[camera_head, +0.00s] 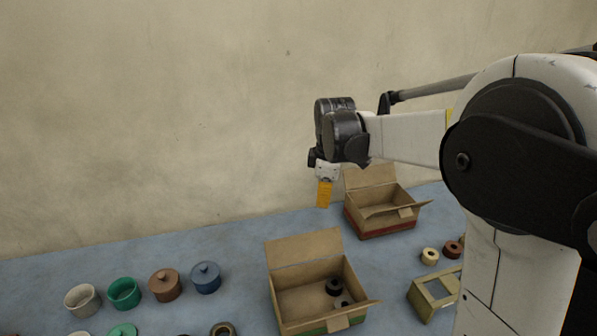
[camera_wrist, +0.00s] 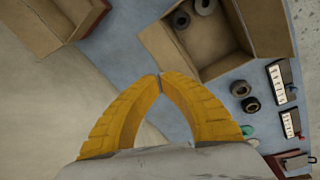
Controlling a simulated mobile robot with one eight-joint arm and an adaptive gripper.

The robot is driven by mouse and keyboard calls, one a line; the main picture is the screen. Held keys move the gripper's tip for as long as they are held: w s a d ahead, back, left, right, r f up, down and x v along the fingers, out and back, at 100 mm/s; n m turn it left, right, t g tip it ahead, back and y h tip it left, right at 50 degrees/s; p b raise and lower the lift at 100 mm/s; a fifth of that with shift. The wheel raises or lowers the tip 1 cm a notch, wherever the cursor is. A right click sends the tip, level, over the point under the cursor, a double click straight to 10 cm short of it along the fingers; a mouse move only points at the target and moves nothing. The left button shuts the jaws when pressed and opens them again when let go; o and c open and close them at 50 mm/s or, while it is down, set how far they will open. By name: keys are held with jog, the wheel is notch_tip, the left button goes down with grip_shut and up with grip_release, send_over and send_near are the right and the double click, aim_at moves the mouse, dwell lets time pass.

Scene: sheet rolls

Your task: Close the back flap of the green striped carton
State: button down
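The green striped carton (camera_head: 318,327) stands open on the blue table, with dark rolls (camera_head: 334,287) inside. Its back flap (camera_head: 303,247) stands up, leaning backward. In the wrist view the carton (camera_wrist: 222,66) is at the upper right, and its back flap (camera_wrist: 158,43) extends left toward my fingers. My gripper (camera_head: 323,206) hangs above the table, behind the carton and a little right of its flap. In the wrist view the yellow fingertips (camera_wrist: 161,77) meet with nothing between them, just below the flap in the picture. I cannot tell the height gap; no contact shows.
A red striped carton (camera_head: 380,232) stands open to the right, close to my gripper. Several pots, including a blue lidded one (camera_head: 205,279), stand at left. The wall (camera_head: 180,130) rises behind the table.

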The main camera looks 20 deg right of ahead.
jog(key=w+d+f+n+g+p, duration=0.2)
jog(key=w+d+f+n+p, duration=0.1)
jog(key=w+f+n, duration=0.3)
notch_tip(320, 180, down, 10)
jog(key=w+b, duration=0.1)
jog(key=b, duration=0.5)
jog(key=shift+w+d+m, duration=0.15)
jog(key=shift+w+m, duration=0.15)
jog(key=shift+m, duration=0.1)
jog(key=shift+s, duration=0.1)
dwell(0.4)
jog(key=s+r, duration=0.1)
jog(key=s, duration=1.1)
jog(key=shift+s, duration=0.15)
dwell(0.7)
jog(key=shift+r, duration=0.15)
dwell(0.6)
notch_tip(320, 180, up, 9)
jog(key=p, duration=0.5)
jog(key=shift+p, duration=0.35)
